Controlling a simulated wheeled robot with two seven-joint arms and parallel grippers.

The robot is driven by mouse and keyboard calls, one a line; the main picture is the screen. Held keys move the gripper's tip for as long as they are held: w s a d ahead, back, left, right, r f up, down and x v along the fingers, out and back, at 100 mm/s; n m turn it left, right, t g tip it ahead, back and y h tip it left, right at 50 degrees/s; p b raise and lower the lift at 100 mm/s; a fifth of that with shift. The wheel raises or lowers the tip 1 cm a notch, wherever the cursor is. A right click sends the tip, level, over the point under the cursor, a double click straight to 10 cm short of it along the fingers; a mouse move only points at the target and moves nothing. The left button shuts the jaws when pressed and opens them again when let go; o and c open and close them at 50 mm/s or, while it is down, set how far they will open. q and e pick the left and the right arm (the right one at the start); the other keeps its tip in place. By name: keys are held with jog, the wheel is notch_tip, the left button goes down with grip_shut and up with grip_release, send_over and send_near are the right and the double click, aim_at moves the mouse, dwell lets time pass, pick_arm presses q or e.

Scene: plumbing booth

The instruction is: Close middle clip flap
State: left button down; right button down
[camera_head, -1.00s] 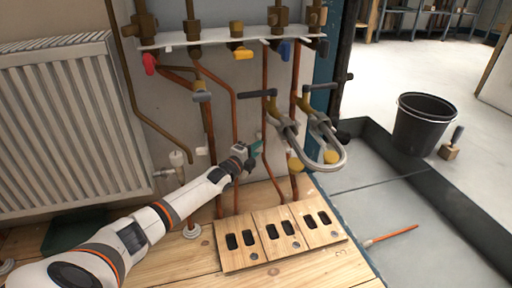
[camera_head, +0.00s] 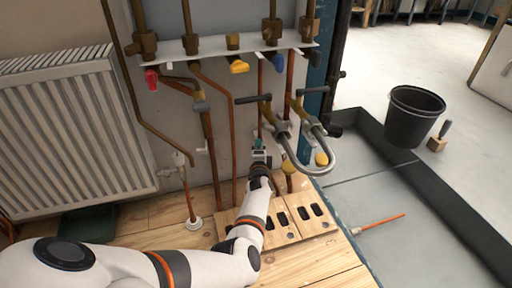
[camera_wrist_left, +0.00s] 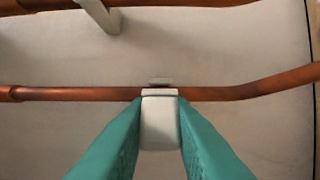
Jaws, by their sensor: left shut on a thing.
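The white pipe clip (camera_wrist_left: 160,120) sits on a copper pipe in the left wrist view. A small part of it shows past the pipe, and its nearer part sticks out between my fingers. My left gripper (camera_wrist_left: 160,102) has its teal fingers on either side of this clip part and is shut on it. In the head view my left gripper (camera_head: 259,146) is at the wall, beside the copper pipes. The clip is too small and too covered there to make out the flap. My right gripper is not in view.
Valves with coloured handles (camera_head: 237,66) hang from a white rail above. A bent grey tube (camera_head: 312,162) with dark handles is close to the right of my gripper. Wooden slotted plates (camera_head: 308,222) lie below. A radiator (camera_head: 75,130) stands left; a black bucket (camera_head: 412,118) is far right.

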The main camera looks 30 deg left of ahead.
pick_arm(q)
jog(key=n+g+y+b, duration=0.2)
jog(key=y+b, duration=0.1)
jog(key=shift+w+d+f+n+g, duration=0.3)
jog(key=shift+w+d+n+g, duration=0.05)
jog(key=shift+d+n+g, duration=0.05)
jog(key=shift+w+r+n+g+y+b, duration=0.1)
jog(key=shift+n+g+y+b, duration=0.35)
jog(key=shift+g+y+b, duration=0.15)
jog(key=shift+w+r+n+g+y+b, duration=0.1)
jog(key=shift+n+g+y+b, duration=0.4)
jog(key=shift+b, duration=0.15)
jog(key=c, duration=1.3)
grip_release()
jog(key=shift+s+r, duration=0.1)
